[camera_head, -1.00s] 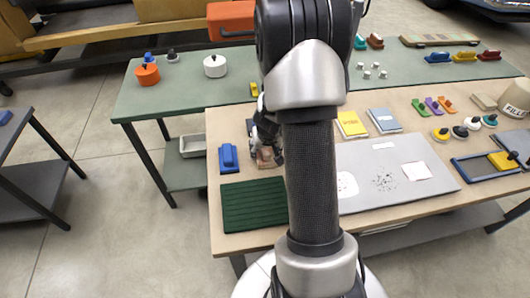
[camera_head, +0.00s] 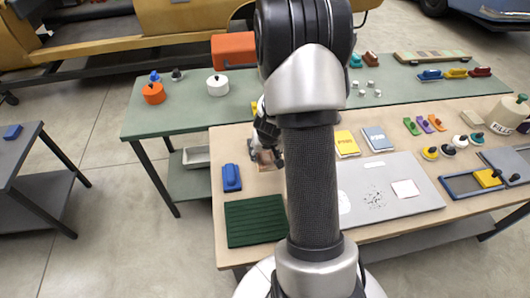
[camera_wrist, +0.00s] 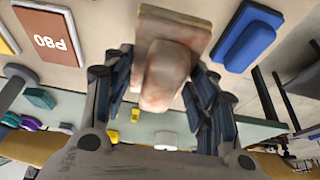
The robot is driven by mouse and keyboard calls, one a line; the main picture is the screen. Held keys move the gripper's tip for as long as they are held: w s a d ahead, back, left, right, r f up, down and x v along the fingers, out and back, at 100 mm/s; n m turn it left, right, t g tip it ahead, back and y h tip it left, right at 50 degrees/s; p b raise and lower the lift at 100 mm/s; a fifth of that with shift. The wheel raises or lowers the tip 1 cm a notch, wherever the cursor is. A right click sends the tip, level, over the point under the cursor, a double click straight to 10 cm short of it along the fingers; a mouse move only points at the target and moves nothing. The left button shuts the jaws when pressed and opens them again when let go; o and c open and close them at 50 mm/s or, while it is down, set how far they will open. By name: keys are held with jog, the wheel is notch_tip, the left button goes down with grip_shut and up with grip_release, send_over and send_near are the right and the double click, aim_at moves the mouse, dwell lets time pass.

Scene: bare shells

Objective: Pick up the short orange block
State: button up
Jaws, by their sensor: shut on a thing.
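The short block (camera_wrist: 165,75) is a pale, worn orange-pink grip on a flat tan plate. In the wrist view it sits between the fingers of my gripper (camera_wrist: 163,66), which are shut on its grip from both sides. In the head view my gripper (camera_head: 266,154) is over the back left of the tan table, and the block (camera_head: 265,160) shows only in small part beneath it. My arm covers part of this area. Whether the plate is clear of the tabletop is hard to tell.
A blue block (camera_head: 231,178) stands just left of the held one, and a dark green ribbed mat (camera_head: 254,221) lies in front. A yellow booklet (camera_head: 346,143), a blue booklet (camera_head: 377,139) and a grey board (camera_head: 405,170) lie to the right. A green table (camera_head: 185,115) stands behind.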

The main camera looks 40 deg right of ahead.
notch_tip(320, 180, up, 11)
jog(key=p, duration=0.8)
jog(key=shift+f+p, duration=0.15)
jog(key=shift+p, duration=0.25)
